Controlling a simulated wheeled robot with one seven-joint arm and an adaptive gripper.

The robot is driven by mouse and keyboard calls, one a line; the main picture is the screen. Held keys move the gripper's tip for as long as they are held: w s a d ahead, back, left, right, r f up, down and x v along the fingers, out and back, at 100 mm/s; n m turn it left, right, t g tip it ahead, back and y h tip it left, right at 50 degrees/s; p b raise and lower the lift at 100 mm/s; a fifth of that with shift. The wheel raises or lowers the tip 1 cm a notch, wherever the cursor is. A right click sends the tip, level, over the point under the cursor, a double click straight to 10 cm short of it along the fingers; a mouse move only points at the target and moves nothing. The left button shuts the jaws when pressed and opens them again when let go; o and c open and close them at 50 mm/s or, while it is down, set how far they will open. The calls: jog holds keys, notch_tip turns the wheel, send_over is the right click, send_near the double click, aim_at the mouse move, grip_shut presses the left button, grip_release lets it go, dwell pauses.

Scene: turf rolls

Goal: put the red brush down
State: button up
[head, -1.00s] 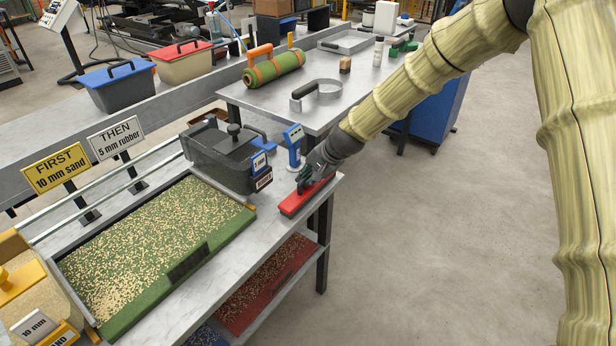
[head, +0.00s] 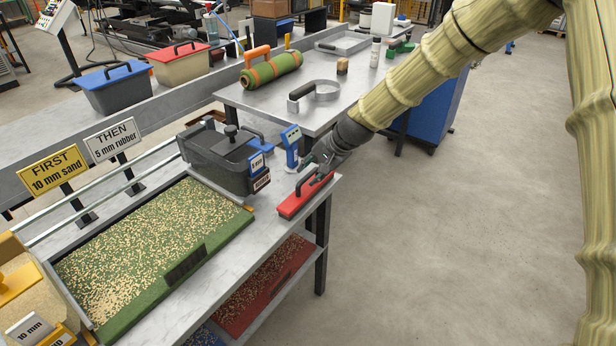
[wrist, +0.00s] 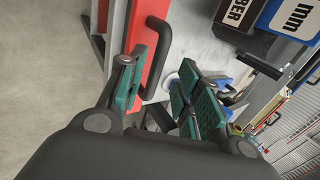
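The red brush (head: 299,203) lies flat at the right end of the grey workbench (head: 212,262), near its edge. Its dark handle stands up along its top. In the wrist view the red brush (wrist: 141,32) and its black curved handle show just beyond the fingertips. My gripper (head: 316,167) is at the brush's far end, just above the handle. In the wrist view my gripper (wrist: 160,85) has its green-padded fingers spread apart, with nothing clamped between them. Whether a finger still touches the handle is hard to tell.
A dark bin labelled rubber (head: 222,158) and a blue-and-white gauge (head: 291,146) stand close to the brush. The turf tray (head: 205,262) lies to the left. A lower shelf (head: 268,285) holds a red tray. Open floor is on the right.

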jog(key=v, duration=0.7)
jog(key=shift+d, duration=0.1)
jog(key=s+d+f+n+g+h, duration=0.1)
jog(key=s+d+f, duration=0.3)
jog(key=f, duration=0.5)
jog(key=s+d+f+h, duration=0.1)
jog(key=s+f, duration=0.6)
jog(key=f, duration=0.1)
jog(key=s+d+f+n+g+h, duration=0.1)
jog(key=s+d+f, duration=0.3)
jog(key=f, duration=0.5)
jog(key=s+d+f+n, duration=0.1)
jog(key=s+d+f, duration=0.2)
jog(key=s, duration=0.7)
jog(key=s+d+f+n+g+h, duration=0.1)
jog(key=s+f, duration=0.4)
jog(key=s, duration=0.6)
jog(key=s+d+f+n+g+h, duration=0.1)
jog(key=s+d+f, duration=0.4)
jog(key=s, duration=0.6)
jog(key=shift+s+n, duration=0.25)
jog(key=shift+n, duration=0.65)
